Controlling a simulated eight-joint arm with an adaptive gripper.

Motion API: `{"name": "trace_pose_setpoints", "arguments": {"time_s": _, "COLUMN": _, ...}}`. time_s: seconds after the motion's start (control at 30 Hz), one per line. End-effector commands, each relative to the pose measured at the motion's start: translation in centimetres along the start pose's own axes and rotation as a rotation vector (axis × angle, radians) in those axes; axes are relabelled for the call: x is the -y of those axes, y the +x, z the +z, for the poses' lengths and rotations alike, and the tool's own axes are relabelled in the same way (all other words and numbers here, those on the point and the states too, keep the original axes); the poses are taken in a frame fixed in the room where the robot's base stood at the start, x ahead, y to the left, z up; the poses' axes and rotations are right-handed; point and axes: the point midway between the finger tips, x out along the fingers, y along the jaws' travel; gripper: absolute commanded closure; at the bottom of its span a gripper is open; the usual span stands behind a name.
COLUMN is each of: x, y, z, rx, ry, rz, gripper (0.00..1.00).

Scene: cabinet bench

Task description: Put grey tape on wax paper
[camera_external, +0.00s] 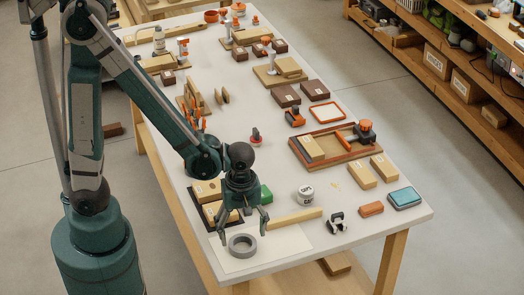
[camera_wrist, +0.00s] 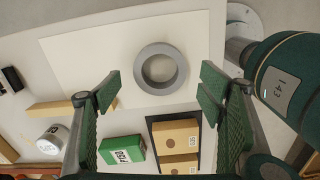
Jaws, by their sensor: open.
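The grey tape (camera_external: 242,245) is a thick ring lying flat near the front left corner of the bench. It lies on a pale sheet, the wax paper (camera_external: 282,244), towards its left part. In the wrist view the grey tape (camera_wrist: 161,69) lies wholly on the wax paper (camera_wrist: 85,65), near one long edge's end. My gripper (camera_external: 243,222) is open and empty above the tape. Its two fingers also show in the wrist view (camera_wrist: 158,88), apart, with the tape beyond and between them. No finger visibly touches the tape.
A wooden bar (camera_external: 295,219) lies along the paper's back edge. A dark tray with boxes (camera_external: 210,210) and a green box (camera_external: 266,194) stand close behind the gripper. A white can (camera_external: 305,195) and a black-and-white item (camera_external: 336,223) are to the right. The bench's front strip is clear.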

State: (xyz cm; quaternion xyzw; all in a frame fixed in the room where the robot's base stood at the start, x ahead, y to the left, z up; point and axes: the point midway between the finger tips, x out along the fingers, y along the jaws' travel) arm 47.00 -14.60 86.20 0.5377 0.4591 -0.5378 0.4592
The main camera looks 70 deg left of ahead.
Motion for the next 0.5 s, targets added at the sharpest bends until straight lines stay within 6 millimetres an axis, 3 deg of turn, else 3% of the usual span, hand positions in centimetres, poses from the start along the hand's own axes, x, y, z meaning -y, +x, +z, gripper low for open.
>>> {"name": "trace_pose_setpoints", "arguments": {"time_s": 0.5, "x": 0.0, "y": -6.0, "z": 0.0, "rx": 0.000, "ry": 0.000, "rz": 0.000, "gripper": 0.31}}
